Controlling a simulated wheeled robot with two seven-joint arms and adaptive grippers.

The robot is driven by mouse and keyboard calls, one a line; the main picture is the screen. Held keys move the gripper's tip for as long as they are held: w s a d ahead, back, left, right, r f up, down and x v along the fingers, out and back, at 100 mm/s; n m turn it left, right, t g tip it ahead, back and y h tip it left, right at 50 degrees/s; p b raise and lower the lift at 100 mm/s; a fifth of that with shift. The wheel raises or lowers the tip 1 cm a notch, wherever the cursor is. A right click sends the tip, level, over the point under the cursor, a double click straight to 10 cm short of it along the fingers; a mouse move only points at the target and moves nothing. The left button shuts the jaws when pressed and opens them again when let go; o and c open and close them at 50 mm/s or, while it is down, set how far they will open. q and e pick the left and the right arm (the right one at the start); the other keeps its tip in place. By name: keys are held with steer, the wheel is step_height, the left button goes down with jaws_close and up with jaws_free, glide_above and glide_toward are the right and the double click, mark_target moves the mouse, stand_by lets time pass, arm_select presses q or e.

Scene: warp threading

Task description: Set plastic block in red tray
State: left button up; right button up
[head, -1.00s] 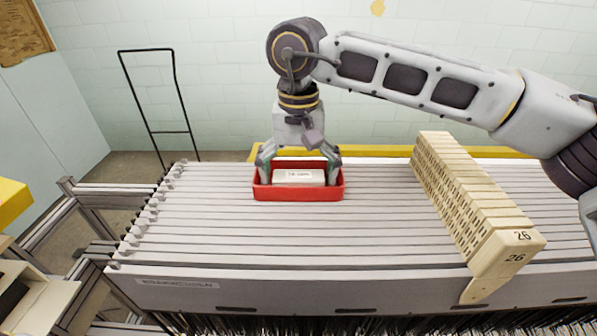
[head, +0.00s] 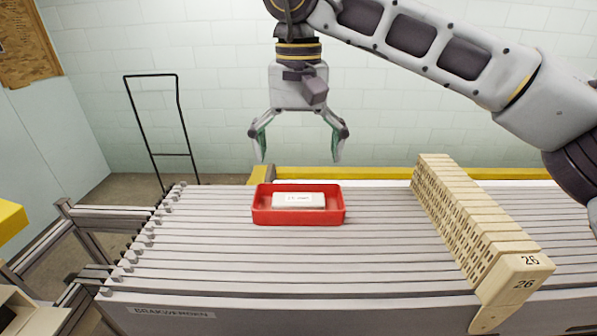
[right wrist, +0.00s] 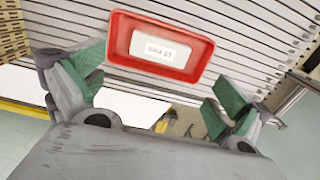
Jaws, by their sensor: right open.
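The white plastic block (head: 298,201) lies flat inside the red tray (head: 298,219), with small print on its upper face. The tray rests on the slatted grey machine top near its back edge. The block (right wrist: 160,48) and the tray (right wrist: 117,42) also show in the right wrist view. My right gripper (head: 300,160) is open and empty above the tray, clear of it. Its green-padded fingers are spread wide in the right wrist view (right wrist: 160,88). My left gripper is not in view.
A long row of beige numbered blocks (head: 475,225) stands to the right of the tray. A yellow rail (head: 370,173) runs along the machine's back edge. A black metal frame (head: 155,120) stands at the back left. The slats (head: 200,250) left of the tray are clear.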

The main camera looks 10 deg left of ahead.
steer(key=shift+r, duration=1.25)
